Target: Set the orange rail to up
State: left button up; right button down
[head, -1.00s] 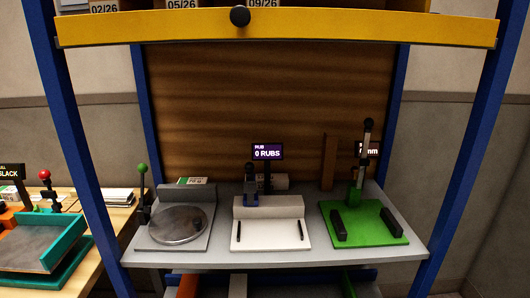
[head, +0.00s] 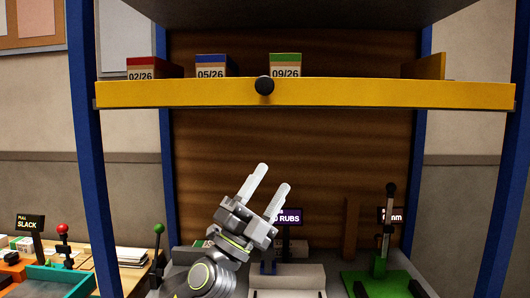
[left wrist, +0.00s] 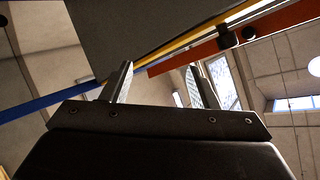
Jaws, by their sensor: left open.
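The rail (head: 180,95) is a yellow-orange bar across the front of the upper shelf, between blue posts. It lies level, with a round black knob (head: 264,85) near its middle. My left gripper (head: 274,178) is open and empty, below the rail and knob in the picture, with its pale fingers pointing up. It touches nothing that I can see. In the left wrist view its two fingers (left wrist: 158,85) stand apart, and a yellow strip (left wrist: 180,47) runs slantwise beyond them. My right gripper is not in view.
Boxes marked 02/26 (head: 146,68), 05/26 (head: 211,66) and 09/26 (head: 285,66) stand behind the rail. Below are a purple display (head: 291,216), partly hidden by my gripper, and a green device (head: 375,283). A side table with a teal tray (head: 60,280) is at left.

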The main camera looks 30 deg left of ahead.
pick_arm(q)
jog(key=s+d+r+m+g+h, duration=0.35)
jog(key=r+m+g+h, duration=0.3)
jog(key=r+m, duration=0.4)
jog(key=s+d+r+m+g+h, duration=0.2)
jog(key=d+r+m+g+h, duration=0.35)
jog(key=m, duration=0.85)
jog(key=s+a+r+n+t+y, duration=0.2)
jog(key=s+a+r+t+y, duration=0.25)
jog(key=a+r+y, duration=0.3)
jog(key=s+a+r+n+t+y, duration=0.25)
jog(key=s+a+r+y, duration=0.3)
jog(key=a+r, duration=0.3)
jog(key=p+x, duration=0.9)
jog(key=x, duration=0.8)
jog(key=shift+w+d+p, duration=0.15)
jog(key=shift+d+p, duration=0.1)
jog(key=shift+p, duration=0.15)
jog(key=shift+w+d, duration=0.2)
jog(key=shift+w, duration=0.45)
jog(key=shift+r, duration=0.1)
grip_shut()
